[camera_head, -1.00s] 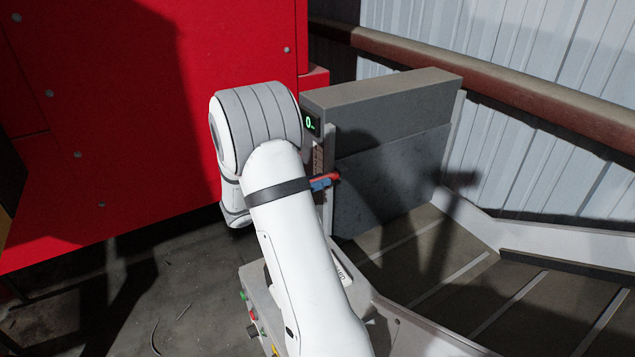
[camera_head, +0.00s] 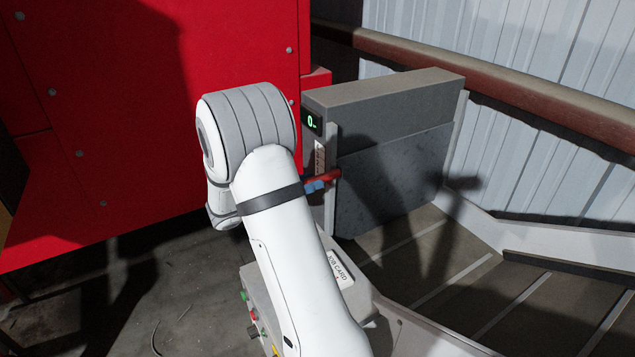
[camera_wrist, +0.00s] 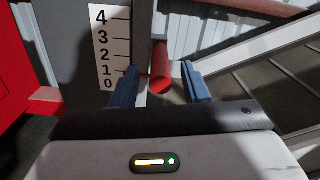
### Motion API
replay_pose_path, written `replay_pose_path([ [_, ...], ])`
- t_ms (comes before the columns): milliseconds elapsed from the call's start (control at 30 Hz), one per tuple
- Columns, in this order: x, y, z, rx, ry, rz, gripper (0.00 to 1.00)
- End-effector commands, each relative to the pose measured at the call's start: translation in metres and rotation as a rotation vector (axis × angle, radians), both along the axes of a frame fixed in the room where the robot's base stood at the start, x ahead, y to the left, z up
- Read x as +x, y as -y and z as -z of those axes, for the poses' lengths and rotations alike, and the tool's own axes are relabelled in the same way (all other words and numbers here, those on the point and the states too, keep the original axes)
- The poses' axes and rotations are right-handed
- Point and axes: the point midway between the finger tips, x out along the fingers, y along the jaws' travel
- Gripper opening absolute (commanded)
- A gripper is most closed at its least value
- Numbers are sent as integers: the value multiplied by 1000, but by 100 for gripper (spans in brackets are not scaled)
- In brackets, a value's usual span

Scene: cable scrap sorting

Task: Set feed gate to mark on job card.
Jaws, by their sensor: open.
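The feed gate (camera_head: 395,175) is a grey upright panel, with a small green display (camera_head: 312,121) reading 0 at its left edge. Its red handle (camera_wrist: 161,68) shows in the wrist view between the two blue fingers of my gripper (camera_wrist: 160,88), which are open around it with a gap on the right side. In the head view the red handle (camera_head: 327,175) is partly hidden by my arm and blue fingertips. The scale (camera_wrist: 108,48) is marked 0 to 4, with a red pointer near 1. The job card (camera_head: 340,269) lies on the grey console; its mark is too small to read.
A large red machine (camera_head: 245,50) stands at the left and back. A ribbed conveyor (camera_head: 440,270) lies to the right. The console (camera_head: 250,283) carries several buttons near my arm. A brown rail (camera_head: 500,85) runs along the corrugated wall.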

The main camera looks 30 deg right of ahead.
Motion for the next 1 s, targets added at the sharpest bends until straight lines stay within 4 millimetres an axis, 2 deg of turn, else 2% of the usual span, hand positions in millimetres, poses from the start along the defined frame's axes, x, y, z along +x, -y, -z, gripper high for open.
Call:
replay_pose_path([
  [100, 2, -22, 3, 1, 3, -4, 41],
  [300, 3, -42, 1, 0, 1, -1, 41],
  [867, 2, -44, 0, 2, 4, 1, 41],
  [1000, -6, -50, -1, 57, 74, 18, 41],
])
